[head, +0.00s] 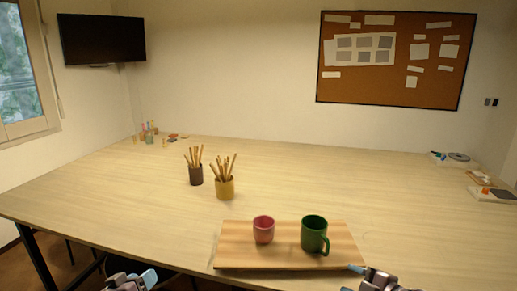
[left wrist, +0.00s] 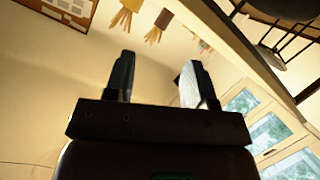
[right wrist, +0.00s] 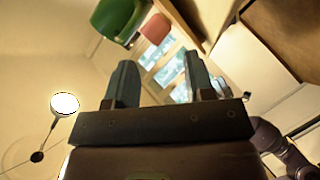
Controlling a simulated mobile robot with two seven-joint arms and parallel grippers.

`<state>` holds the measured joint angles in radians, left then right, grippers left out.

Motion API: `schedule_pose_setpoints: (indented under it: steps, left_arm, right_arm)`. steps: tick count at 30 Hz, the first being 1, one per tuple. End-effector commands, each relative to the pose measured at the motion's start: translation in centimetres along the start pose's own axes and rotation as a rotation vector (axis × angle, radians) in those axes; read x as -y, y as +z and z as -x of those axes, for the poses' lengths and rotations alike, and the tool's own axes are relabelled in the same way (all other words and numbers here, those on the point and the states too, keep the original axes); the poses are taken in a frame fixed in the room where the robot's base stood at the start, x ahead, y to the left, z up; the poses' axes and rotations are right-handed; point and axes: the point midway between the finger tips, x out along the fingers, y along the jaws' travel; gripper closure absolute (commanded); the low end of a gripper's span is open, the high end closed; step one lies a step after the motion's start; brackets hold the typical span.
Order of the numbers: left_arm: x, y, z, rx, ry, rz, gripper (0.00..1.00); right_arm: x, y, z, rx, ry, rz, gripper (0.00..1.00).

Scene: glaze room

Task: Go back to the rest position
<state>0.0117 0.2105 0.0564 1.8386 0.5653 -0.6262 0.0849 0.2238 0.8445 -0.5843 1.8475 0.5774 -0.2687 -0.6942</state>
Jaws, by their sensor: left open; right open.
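My left gripper (head: 134,279) is at the bottom left of the head view, in front of the table's near edge. It is open and empty; its two fingers stand apart in the left wrist view (left wrist: 158,80). My right gripper (head: 366,277) is at the bottom right, near the front right corner of the wooden board. It is open and empty, with its fingers apart in the right wrist view (right wrist: 158,82). Neither gripper touches an object that I can see.
A wooden board (head: 287,260) near the front edge of the table (head: 120,205) bears a pink cup (head: 264,230) and a green mug (head: 313,234). Two pots with sticks, one dark (head: 196,175) and one yellow (head: 225,188), stand behind it. The table's left part is clear.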

Motion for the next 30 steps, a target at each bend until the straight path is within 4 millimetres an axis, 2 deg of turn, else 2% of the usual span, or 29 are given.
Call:
schedule_pose_setpoints:
  steps: [5, 12, 18, 24, 27, 30]
  left_arm:
    - [0.7, 3.5, 2.6, -0.037, -0.085, -0.183, 0.50]
    - [1.1, 9.4, 7.3, -0.031, -0.168, -0.398, 0.50]
    - [1.2, 14.9, 11.7, 0.037, -0.205, -0.478, 0.50]
    - [1.6, 20.1, 15.8, 0.139, -0.227, -0.455, 0.50]
    - [2.0, 21.7, 17.2, 0.174, -0.239, -0.442, 0.50]
    - [2.3, 22.4, 18.0, 0.193, -0.248, -0.436, 0.50]
  right_arm:
    - [3.4, -0.5, 0.9, 0.034, 0.079, -0.330, 0.51]
    - [8.7, 1.2, 4.6, 0.146, 0.233, -0.715, 0.51]
    - [14.0, 3.6, 9.3, 0.291, 0.343, -0.873, 0.51]
    - [19.9, 5.1, 14.0, 0.426, 0.394, -1.011, 0.51]
    - [22.2, 5.2, 15.4, 0.469, 0.393, -1.053, 0.51]
    - [23.5, 5.2, 16.3, 0.493, 0.387, -1.070, 0.51]
